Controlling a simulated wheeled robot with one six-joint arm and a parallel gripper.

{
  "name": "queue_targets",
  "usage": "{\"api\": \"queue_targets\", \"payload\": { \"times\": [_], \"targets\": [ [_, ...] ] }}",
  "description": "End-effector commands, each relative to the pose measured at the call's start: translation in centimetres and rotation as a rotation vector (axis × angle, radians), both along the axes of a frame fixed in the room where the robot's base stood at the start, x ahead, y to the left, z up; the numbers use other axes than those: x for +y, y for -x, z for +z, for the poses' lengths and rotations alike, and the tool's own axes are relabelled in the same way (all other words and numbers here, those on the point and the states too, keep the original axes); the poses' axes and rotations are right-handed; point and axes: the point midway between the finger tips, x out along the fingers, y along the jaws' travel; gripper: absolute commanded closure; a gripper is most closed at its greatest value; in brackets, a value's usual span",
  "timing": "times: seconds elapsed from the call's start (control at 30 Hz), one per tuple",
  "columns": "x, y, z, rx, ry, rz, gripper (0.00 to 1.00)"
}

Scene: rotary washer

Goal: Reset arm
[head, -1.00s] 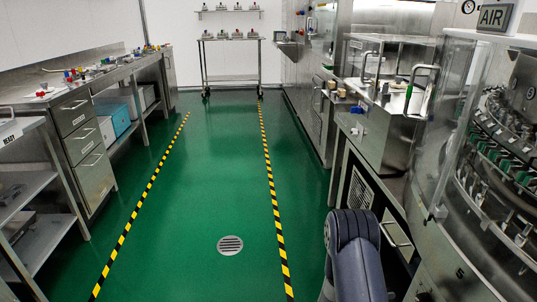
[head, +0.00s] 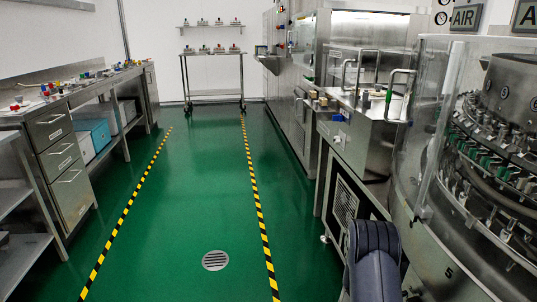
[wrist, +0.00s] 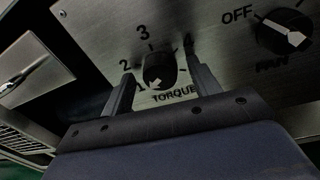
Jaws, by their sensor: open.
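In the wrist view my gripper (wrist: 160,66) is open, with one dark finger on each side of a black TORQUE knob (wrist: 160,72). There is a gap between the knob and the fingers; I cannot tell how far the fingertips are from the panel. The knob's pale pointer is turned to the lower left, near the 1. A second black knob (wrist: 284,34), beside an OFF mark, is to the right. In the head view my dark arm link (head: 374,262) shows at the bottom right, but my gripper is hidden.
The steel machine with a clear curved guard (head: 435,140) stands close on the right. A drawer handle (wrist: 22,75) is left of the panel in the wrist view. A workbench (head: 50,112) lines the left wall. The green floor (head: 190,200) is clear.

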Motion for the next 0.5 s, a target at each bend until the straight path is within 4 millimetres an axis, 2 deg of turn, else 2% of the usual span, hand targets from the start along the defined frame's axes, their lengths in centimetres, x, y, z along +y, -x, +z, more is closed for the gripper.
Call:
{"api": "queue_targets", "payload": {
  "times": [0.5],
  "targets": [
    [-0.01,0.14,-0.23,-0.408,-0.032,0.000,0.42]
  ]
}}
